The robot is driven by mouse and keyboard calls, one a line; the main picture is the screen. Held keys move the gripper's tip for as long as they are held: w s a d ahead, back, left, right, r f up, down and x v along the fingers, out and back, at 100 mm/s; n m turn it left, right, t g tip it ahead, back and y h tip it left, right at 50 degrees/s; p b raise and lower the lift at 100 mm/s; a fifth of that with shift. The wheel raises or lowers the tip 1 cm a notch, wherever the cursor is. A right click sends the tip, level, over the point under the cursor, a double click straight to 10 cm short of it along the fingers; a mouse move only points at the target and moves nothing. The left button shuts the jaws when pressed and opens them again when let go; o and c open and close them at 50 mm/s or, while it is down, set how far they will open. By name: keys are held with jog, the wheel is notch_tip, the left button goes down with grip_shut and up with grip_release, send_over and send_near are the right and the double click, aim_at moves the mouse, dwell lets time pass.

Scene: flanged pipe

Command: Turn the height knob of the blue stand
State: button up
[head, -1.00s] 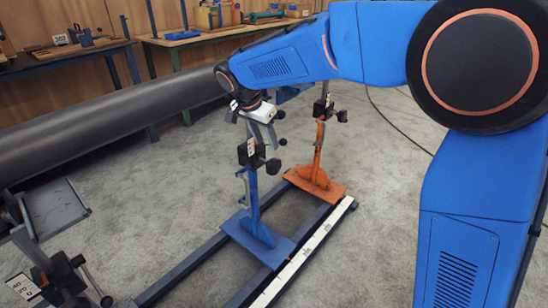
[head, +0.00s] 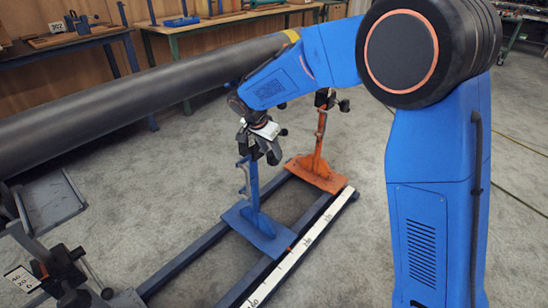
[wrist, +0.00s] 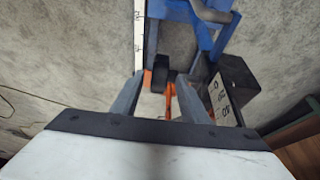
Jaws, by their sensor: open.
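The blue stand (head: 254,212) stands upright on the floor rails in the middle of the head view. My gripper (head: 257,152) is at the stand's upper part and hides most of its black clamp block there. In the wrist view, my gripper (wrist: 160,82) has its two grey fingers apart. A dark rounded knob (wrist: 160,74) shows in the gap between the fingers; whether they touch it I cannot tell. The black block (wrist: 236,82) with a white numbered scale (wrist: 219,98) is just right of the right finger.
An orange stand (head: 318,163) stands behind and right of the blue one. A long dark pipe (head: 130,95) runs across the left. A white ruler strip (head: 297,248) lies along the rail. Another stand's scale (head: 22,279) shows at lower left. Open floor lies to the right.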

aim_at(274, 157)
jog(key=shift+x, duration=2.5)
jog(key=shift+c, duration=0.6)
grip_shut()
